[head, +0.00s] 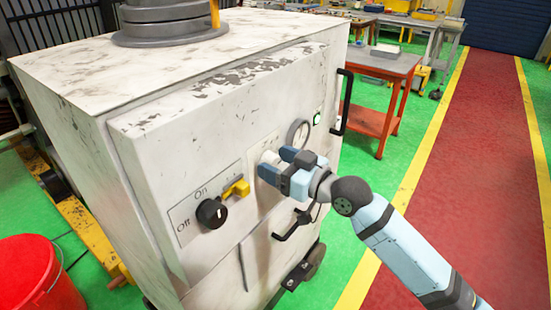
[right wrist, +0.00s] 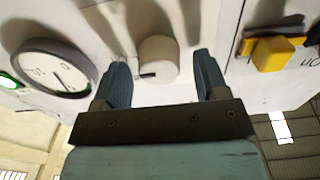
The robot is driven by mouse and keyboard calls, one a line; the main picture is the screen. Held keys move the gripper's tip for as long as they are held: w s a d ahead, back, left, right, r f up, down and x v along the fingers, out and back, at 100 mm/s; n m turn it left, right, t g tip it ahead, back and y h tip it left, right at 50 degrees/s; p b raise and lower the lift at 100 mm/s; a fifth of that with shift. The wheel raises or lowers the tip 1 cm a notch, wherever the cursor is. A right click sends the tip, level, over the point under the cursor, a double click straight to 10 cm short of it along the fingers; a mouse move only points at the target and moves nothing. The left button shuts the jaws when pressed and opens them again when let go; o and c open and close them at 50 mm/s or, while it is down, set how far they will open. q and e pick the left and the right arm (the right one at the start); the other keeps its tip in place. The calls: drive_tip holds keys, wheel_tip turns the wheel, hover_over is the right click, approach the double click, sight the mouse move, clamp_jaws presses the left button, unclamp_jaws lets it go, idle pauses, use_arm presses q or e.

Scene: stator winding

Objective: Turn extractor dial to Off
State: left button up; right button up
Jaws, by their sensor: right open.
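A pale round knob (right wrist: 158,58) with a short dark mark sits on the front of the white cabinet (head: 150,150). In the head view the knob (head: 269,157) is partly hidden by my right gripper (head: 274,162). My right gripper (right wrist: 161,66) is open, with one blue finger on either side of the knob and visible gaps between. A black dial (head: 211,212) stands on a plate lettered "On" and "Off", left of the gripper. Neither view shows a label naming the extractor dial. My left gripper is not in view.
A yellow switch (head: 237,188) sits between the black dial and my gripper. A round gauge (head: 298,134), a green light (head: 317,118) and a black handle (head: 343,102) lie to the right. A red bucket (head: 38,276) stands at the lower left.

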drive_tip(key=shift+w+a, duration=0.2)
drive_tip(key=shift+a, duration=0.05)
drive_tip(key=c, duration=0.9)
